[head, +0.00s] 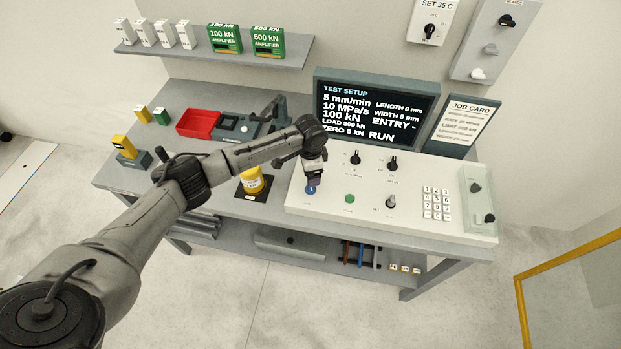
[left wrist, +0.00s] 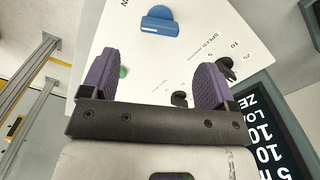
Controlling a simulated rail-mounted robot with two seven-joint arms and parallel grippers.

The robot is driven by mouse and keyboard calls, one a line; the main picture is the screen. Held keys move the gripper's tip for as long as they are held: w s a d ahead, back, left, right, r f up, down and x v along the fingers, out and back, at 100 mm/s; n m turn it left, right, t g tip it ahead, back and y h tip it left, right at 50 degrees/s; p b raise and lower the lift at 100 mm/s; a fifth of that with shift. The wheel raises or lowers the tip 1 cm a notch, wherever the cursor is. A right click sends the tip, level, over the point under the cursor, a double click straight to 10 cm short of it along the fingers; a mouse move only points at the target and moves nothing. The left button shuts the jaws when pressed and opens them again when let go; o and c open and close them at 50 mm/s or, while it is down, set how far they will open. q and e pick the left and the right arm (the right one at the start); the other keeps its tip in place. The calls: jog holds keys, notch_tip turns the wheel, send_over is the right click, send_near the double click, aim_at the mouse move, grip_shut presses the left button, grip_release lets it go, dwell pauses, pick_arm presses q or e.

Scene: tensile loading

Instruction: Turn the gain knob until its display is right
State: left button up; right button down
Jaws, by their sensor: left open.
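My left gripper (head: 314,178) is over the left part of the white control panel (head: 325,205). In the left wrist view its two purple fingers (left wrist: 160,62) are apart with nothing between them. A blue knob (head: 311,189) is just below it on the panel; it also shows ahead of the fingertips in the left wrist view (left wrist: 160,22), apart from them. Two black knobs (head: 355,158) (head: 392,164) stand along the panel's back. No gain label is readable, so I cannot tell which knob it names. The display (head: 376,112) reads 5 mm/min, 10 MPa/s, 100 kN, LOAD 500 kN, ZERO 0 kN.
A green button (head: 350,199), a toggle (head: 390,202) and a keypad (head: 437,203) are on the panel. A job card (head: 468,122) stands behind.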

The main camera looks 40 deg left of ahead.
pick_arm(q)
jog(key=shift+r, duration=2.85)
